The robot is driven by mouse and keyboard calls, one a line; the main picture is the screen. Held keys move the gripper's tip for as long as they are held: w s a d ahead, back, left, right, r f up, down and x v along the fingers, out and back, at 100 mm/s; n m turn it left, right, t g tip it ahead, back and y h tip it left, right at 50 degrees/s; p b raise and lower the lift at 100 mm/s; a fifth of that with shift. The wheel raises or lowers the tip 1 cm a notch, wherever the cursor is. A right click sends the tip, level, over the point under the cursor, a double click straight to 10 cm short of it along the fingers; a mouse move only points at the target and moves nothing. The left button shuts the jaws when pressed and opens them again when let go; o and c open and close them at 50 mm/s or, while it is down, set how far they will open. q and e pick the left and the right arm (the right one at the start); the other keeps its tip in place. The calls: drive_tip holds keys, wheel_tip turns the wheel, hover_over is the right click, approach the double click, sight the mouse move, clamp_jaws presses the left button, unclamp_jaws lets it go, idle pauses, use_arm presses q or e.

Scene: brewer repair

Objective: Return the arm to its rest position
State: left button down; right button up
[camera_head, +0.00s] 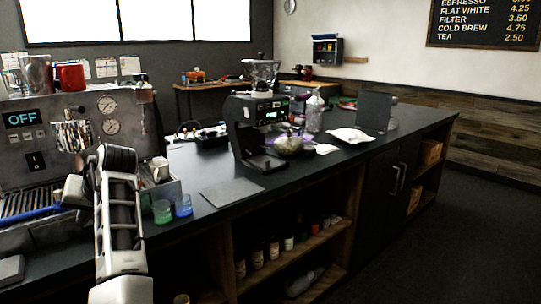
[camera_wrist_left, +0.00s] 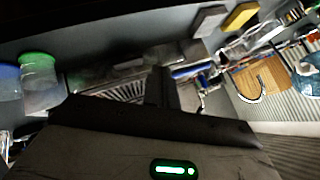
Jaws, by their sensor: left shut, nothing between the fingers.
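My left arm (camera_head: 121,230) rises from the bottom edge of the head view and bends in front of the espresso machine (camera_head: 95,115). My left gripper (camera_head: 75,190) is at the bent end, by the machine's drip tray; the arm partly hides it. In the left wrist view its dark fingers (camera_wrist_left: 161,85) are together and hold nothing. My right gripper is not in view.
A black grinder (camera_head: 250,130) stands mid-counter, with a grey mat (camera_head: 231,191) in front of it. A white mug (camera_head: 159,169) is close to the arm. Farther right are a clear bottle (camera_head: 314,112) and a dark panel (camera_head: 374,111). The floor (camera_head: 450,240) at right is clear.

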use_arm(q)
drive_tip(key=s+d+f+m+t+h, duration=0.2)
drive_tip(key=s+d+f+m+t, duration=0.15)
drive_tip(key=f, duration=0.85)
drive_tip(key=s+d+f+m+t+h, duration=0.1)
drive_tip(key=s+d+f+m+t, duration=0.3)
drive_tip(key=f, duration=0.7)
drive_tip(key=s+d+f+h, duration=0.3)
drive_tip(key=s+d+h, duration=0.1)
drive_tip(key=s+d, duration=0.4)
drive_tip(key=s+d+f+h, duration=0.4)
drive_tip(key=s+d, duration=0.5)
drive_tip(key=s, duration=0.4)
drive_tip(key=shift+f+m, duration=0.2)
drive_tip(key=shift+m, duration=0.15)
